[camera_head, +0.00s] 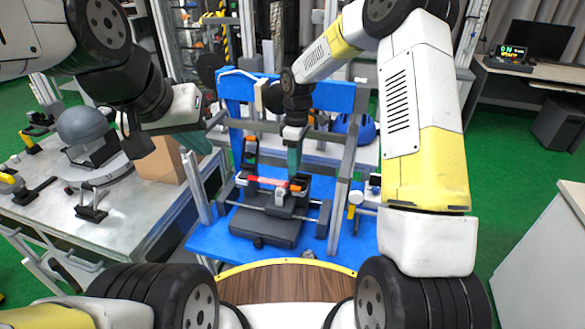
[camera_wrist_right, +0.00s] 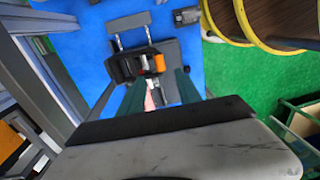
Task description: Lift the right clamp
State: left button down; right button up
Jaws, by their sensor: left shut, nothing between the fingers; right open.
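The black clamp fixture (camera_head: 264,226) stands on a blue surface, with a red bar (camera_head: 266,181) across it. The left clamp (camera_head: 250,154) stands upright with an orange tip. The right clamp (camera_head: 297,186) sits low at the fixture's right side, with orange showing; its lever is partly hidden. My right gripper (camera_head: 294,158) points down just above the right clamp. In the right wrist view its open teal fingers (camera_wrist_right: 158,92) lie either side of the view to an orange part (camera_wrist_right: 159,63); I cannot tell whether they touch it. My left gripper (camera_head: 196,141) is shut and empty, left of the fixture.
Grey metal posts (camera_head: 340,195) frame the fixture on both sides. A metal table (camera_head: 125,215) with a grey dome device (camera_head: 84,128) and a cardboard box (camera_head: 160,160) stands at left. A round wooden top with a yellow rim (camera_head: 285,264) is in front.

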aim_at(294, 182)
jog(key=f, duration=0.7)
jog(key=shift+s+a+f, duration=0.15)
jog(key=shift+s+f, duration=0.2)
jog(key=shift+f, duration=0.05)
jog(key=shift+c, duration=0.4)
grip_shut()
dwell(0.6)
